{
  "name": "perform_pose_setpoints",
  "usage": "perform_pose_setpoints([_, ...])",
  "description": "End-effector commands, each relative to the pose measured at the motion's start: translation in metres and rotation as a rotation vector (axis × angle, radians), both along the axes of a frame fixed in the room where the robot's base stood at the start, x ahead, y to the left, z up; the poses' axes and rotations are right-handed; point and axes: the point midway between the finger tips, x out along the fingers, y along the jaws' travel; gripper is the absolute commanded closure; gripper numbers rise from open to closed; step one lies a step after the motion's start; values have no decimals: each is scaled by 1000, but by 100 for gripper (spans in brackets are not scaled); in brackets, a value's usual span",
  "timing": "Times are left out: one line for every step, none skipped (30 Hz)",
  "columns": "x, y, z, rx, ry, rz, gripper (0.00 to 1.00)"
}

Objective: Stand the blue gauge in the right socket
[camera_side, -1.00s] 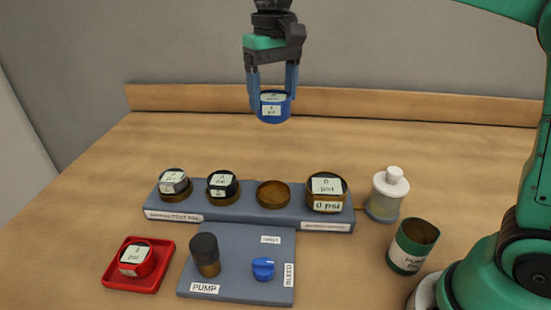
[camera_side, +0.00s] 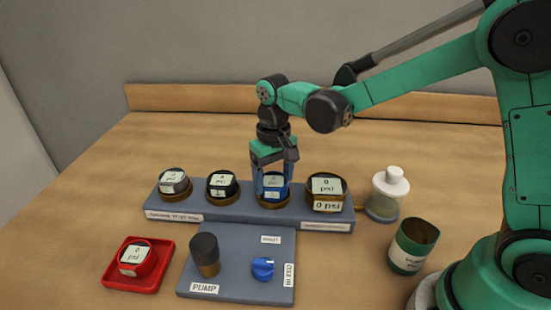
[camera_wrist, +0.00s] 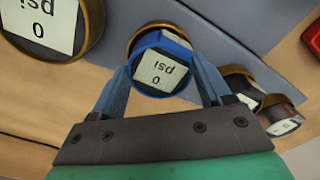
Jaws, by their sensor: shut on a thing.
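The blue gauge (camera_side: 272,186) is between the fingers of my gripper (camera_side: 273,186), which is shut on it. It is at the brass-rimmed right socket (camera_side: 273,203) of the grey rack (camera_side: 240,213). In the wrist view the blue gauge (camera_wrist: 160,66) reads 0 psi, and part of the socket rim (camera_wrist: 150,28) shows behind it, slightly offset. My gripper (camera_wrist: 162,80) has a finger on each side of the gauge. I cannot tell whether the gauge is fully seated.
A grey gauge (camera_side: 174,180) and a black gauge (camera_side: 222,184) stand in sockets to the left. A large brass gauge (camera_side: 326,187) is close on the right. A red gauge (camera_side: 135,257) sits in a red tray (camera_side: 150,280). A white bottle (camera_side: 388,190) and green can (camera_side: 412,245) stand right.

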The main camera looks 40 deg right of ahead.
Motion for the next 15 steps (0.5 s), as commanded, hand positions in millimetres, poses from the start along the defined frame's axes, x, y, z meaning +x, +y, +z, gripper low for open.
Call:
perform_pose_setpoints([0, 0, -1, 0, 0, 0, 90])
perform_pose_setpoints([0, 0, -1, 0, 0, 0, 90])
perform_pose_setpoints([0, 0, -1, 0, 0, 0, 90])
perform_pose_setpoints([0, 0, -1, 0, 0, 0, 90])
perform_pose_setpoints([0, 0, -1, 0, 0, 0, 90])
perform_pose_setpoints([0, 0, -1, 0, 0, 0, 90])
perform_pose_setpoints([0, 0, -1, 0, 0, 0, 90])
perform_pose_setpoints([0, 0, -1, 0, 0, 0, 90])
perform_pose_setpoints([0, 0, -2, 0, 0, 0, 90])
perform_pose_setpoints([0, 0, -3, 0, 0, 0, 90])
perform_pose_setpoints([0, 0, -4, 0, 0, 0, 90])
perform_pose_setpoints([0, 0, -4, 0, 0, 0, 18])
perform_pose_setpoints([0, 0, -4, 0, 0, 0, 9])
perform_pose_setpoints([0, 0, -4, 0, 0, 0, 1])
perform_pose_setpoints([0, 0, -4, 0, 0, 0, 0])
